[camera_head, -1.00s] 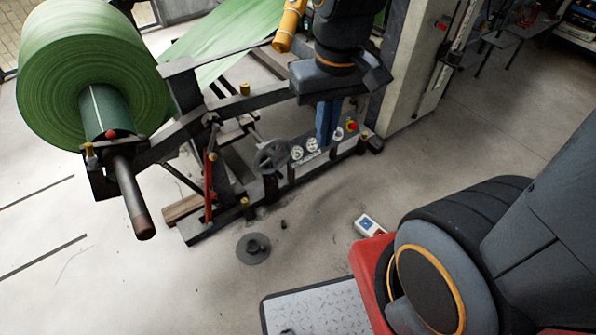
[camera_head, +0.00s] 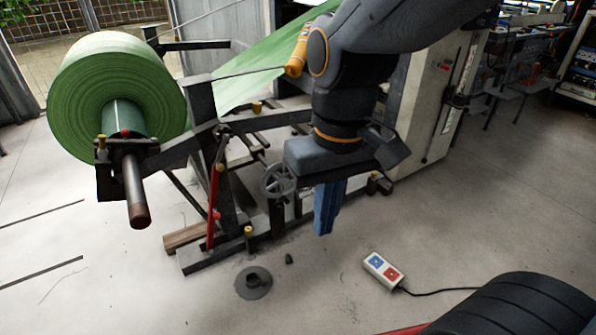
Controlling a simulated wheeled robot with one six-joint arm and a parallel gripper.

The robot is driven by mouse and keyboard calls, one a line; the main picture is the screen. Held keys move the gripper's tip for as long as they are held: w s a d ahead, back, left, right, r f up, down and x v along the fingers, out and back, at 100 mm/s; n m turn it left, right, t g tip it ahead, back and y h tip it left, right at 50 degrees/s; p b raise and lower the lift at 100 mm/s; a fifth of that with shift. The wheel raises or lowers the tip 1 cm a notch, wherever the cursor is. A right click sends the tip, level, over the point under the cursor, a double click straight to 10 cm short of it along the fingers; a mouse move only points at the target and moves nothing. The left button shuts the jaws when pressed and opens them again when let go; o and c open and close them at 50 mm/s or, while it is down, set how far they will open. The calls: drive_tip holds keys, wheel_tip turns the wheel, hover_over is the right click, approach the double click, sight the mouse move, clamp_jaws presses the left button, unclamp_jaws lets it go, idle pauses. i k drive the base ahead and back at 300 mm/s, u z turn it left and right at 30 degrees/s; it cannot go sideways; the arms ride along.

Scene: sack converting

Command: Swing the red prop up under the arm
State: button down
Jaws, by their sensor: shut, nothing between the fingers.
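The red prop (camera_head: 214,207) is a slim red bar standing nearly upright against the dark unwind stand, below the arm (camera_head: 180,151) that carries the green roll (camera_head: 105,90). Its lower end is near the stand's foot and its upper end is close to the arm; I cannot tell if they touch. My gripper (camera_head: 325,222) has blue fingers pointing down and is shut and empty. It hangs to the right of the prop, apart from it, in front of the stand's base.
A handwheel (camera_head: 277,181) sits on the stand between the prop and my gripper. A round dark disc (camera_head: 253,283) lies on the floor in front. A pendant with blue and red buttons (camera_head: 383,269) lies at right with its cable. Floor in front is mostly clear.

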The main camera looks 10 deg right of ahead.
sight(214, 215)
drive_tip(key=z, duration=1.45)
drive_tip(key=k, duration=0.7)
drive_tip(key=u, duration=1.2)
drive_tip(key=i, duration=0.5)
